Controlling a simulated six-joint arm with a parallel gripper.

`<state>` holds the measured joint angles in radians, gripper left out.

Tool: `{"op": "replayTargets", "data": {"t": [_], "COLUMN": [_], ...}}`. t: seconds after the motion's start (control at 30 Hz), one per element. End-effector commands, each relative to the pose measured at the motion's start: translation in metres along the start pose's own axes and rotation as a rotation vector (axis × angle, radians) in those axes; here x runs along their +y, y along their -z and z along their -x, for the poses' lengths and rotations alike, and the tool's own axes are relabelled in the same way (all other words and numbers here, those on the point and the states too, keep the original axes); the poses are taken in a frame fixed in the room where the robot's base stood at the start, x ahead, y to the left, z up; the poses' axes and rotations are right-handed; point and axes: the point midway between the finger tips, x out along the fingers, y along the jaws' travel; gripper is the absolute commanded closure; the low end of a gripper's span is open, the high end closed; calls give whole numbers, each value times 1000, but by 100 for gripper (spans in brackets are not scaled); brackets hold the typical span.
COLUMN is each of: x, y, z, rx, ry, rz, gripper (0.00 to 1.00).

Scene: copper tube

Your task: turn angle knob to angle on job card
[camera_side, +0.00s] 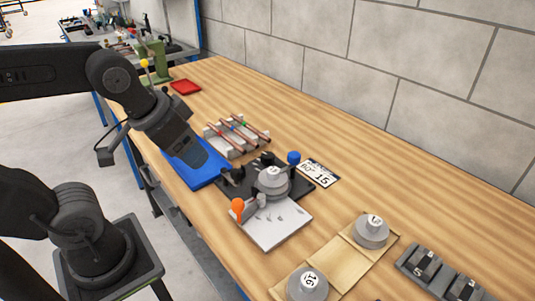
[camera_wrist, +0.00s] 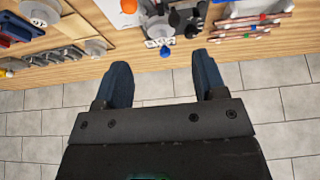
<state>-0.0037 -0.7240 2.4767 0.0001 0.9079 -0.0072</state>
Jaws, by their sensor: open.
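The bending fixture has a dark base (camera_side: 301,190), a grey round die (camera_side: 273,181) on top, an orange-knobbed handle (camera_side: 237,207) and a blue knob (camera_side: 293,157) at its back corner. Which of these knobs sets the angle is not labelled legibly. The job card (camera_side: 319,173) lies on the bench just right of the blue knob; it shows "15" under smaller text. My gripper (camera_side: 207,163) is open and empty, left of the fixture and above the blue tray. In the wrist view my gripper (camera_wrist: 163,78) has its fingers apart, with the blue knob (camera_wrist: 165,52) beyond them, not touched.
A rack with copper tubes (camera_side: 238,133) stands behind the blue tray (camera_side: 190,168). A white plate (camera_side: 270,222) lies before the fixture. Spare round dies (camera_side: 371,231) sit on a wooden board at the front right, beside dark numbered blocks (camera_side: 420,265). The bench is clear toward the wall.

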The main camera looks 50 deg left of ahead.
Motion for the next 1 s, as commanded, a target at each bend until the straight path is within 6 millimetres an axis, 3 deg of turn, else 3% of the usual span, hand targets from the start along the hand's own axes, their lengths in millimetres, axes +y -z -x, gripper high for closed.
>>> {"op": "replayTargets", "data": {"t": [0.27,0.47,0.6,0.8,1.0], "x": [-13,-30,-45,-63,-69], "y": [73,132,165,191,197], "z": [-15,-51,-87,-131,-149], "rx": [-148,-276,-362,-447,-475], "ry": [26,53,75,98,106], "rz": [123,236,314,393,419], "gripper": [35,35,35,35,35]}}
